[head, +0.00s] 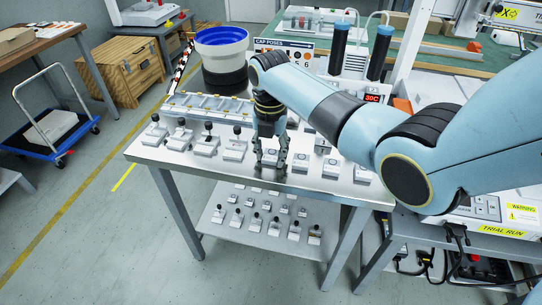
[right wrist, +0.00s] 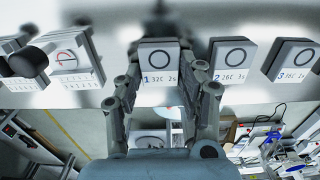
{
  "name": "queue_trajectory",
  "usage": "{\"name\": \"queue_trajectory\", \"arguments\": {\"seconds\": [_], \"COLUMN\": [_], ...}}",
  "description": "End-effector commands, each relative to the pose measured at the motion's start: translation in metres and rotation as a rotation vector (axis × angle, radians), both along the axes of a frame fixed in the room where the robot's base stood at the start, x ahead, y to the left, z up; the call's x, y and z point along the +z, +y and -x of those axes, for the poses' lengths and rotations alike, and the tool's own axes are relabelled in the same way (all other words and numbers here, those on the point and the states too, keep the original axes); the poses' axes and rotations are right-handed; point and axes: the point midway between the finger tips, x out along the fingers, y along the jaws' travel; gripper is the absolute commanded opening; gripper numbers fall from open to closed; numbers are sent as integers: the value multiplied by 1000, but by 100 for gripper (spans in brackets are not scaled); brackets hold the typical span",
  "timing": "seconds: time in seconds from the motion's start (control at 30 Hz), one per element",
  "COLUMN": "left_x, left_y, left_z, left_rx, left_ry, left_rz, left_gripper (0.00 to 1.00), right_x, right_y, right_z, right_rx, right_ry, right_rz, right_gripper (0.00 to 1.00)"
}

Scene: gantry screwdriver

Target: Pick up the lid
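No part is plainly marked as the lid, and I cannot tell which one it is. My right gripper (head: 270,164) points down over the front of the steel table (head: 205,172) in the head view. In the right wrist view its two fingers (right wrist: 158,85) are spread, with a pale block (right wrist: 158,62) marked "1 32C 2s" showing between them. I cannot tell whether they touch it. Nothing is visibly held. Small white bases with black knobs (head: 207,142) stand to the left of the gripper. My left gripper is out of view.
Similar blocks marked 2 (right wrist: 232,60) and 3 (right wrist: 293,62) stand close to the right finger. A shelf (head: 250,236) below holds more knobbed parts. A blue-rimmed bowl (head: 222,42) and dark cylinders (head: 338,48) stand behind. The floor at left is mostly clear.

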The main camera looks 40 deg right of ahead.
Motion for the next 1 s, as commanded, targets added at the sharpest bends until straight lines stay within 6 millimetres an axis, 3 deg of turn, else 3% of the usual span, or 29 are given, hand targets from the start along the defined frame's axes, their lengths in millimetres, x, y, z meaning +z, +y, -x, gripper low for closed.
{"name": "queue_trajectory", "arguments": {"seconds": [0.03,0.13,0.47,0.57,0.73,1.0], "left_x": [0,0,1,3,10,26], "left_y": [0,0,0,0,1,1], "left_z": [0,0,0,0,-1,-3], "left_rx": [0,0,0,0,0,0], "left_ry": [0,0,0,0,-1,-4], "left_rz": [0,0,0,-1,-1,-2], "left_gripper": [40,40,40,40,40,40], "right_x": [0,0,4,13,45,79], "right_y": [0,0,0,0,0,-8], "right_z": [0,0,0,-1,-1,62], "right_rx": [0,0,0,0,-1,0], "right_ry": [0,0,0,-2,-4,0], "right_rz": [0,0,0,1,0,4], "right_gripper": [30,17,16,16,16,16]}}
